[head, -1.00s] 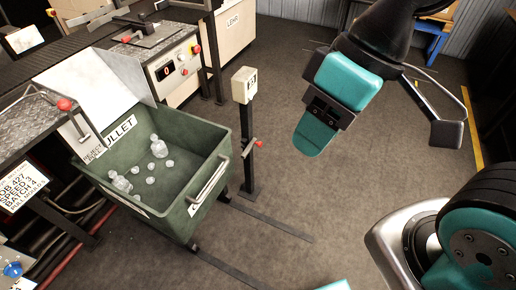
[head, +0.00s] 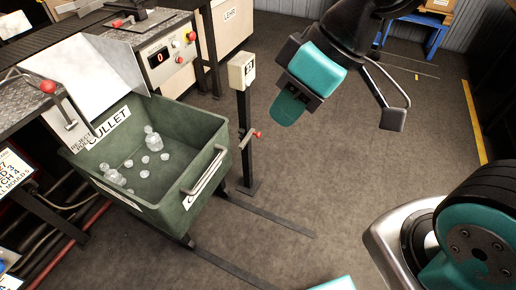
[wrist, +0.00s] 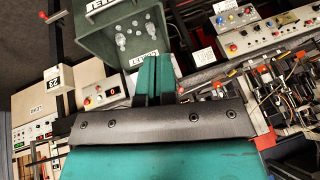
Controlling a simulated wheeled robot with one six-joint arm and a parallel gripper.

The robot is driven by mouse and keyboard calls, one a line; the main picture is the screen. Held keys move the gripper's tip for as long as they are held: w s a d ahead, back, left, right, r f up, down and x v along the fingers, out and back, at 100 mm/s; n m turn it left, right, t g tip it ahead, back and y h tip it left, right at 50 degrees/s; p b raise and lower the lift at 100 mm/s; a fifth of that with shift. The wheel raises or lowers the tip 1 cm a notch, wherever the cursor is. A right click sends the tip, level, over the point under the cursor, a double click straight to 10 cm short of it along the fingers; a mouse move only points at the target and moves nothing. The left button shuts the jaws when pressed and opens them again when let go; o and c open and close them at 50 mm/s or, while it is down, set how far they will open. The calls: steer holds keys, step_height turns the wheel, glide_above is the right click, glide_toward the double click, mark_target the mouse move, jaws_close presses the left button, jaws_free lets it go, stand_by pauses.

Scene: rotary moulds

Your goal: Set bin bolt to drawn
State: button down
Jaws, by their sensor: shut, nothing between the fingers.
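The bin bolt appears as a small red-knobbed handle (head: 257,134) on a dark upright post (head: 244,155) beside the green cullet bin (head: 168,195). In the wrist view the red knob (wrist: 43,16) is at the upper left, next to the post. My gripper (head: 286,112) hangs to the right of the post in the head view, apart from the handle. Its teal fingers (wrist: 154,75) are together and empty, pointing toward the bin in the wrist view. The exact bolt position is too small to tell.
Clear bottles and lumps lie in the bin. A small pale box (head: 241,71) tops the post. Floor rails (head: 270,217) run from the bin's front. A control panel (head: 172,57) stands behind the bin. The floor right of the post is open.

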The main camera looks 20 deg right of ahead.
steer(key=w+f+n+t+y+b, duration=0.1)
steer(key=w+f+n+t+b, duration=0.1)
steer(key=w+f+b, duration=0.7)
steer(key=w+f+n+t+b, duration=0.2)
steer(key=w+f+t+b, duration=0.15)
steer(key=f+b, duration=0.55)
steer(key=w+f+n+t+y+b, duration=0.1)
steer(key=w+f+n+t+b, duration=0.1)
steer(key=w+f+b, duration=0.7)
steer(key=w+d+f+n+t+h+b, duration=0.1)
steer(key=w+d+f+t+b, duration=0.1)
steer(key=f+b, duration=0.4)
steer(key=w+d+f+n+t+h+b, duration=0.1)
steer(key=w+d+f+t+b, duration=0.2)
steer(key=f, duration=0.9)
steer(key=w+d+f+n+t+h+b, duration=0.2)
steer(key=w+d+f+b, duration=0.2)
steer(key=f+b, duration=0.5)
steer(key=shift+d, duration=0.2)
steer(key=shift+t, duration=0.25)
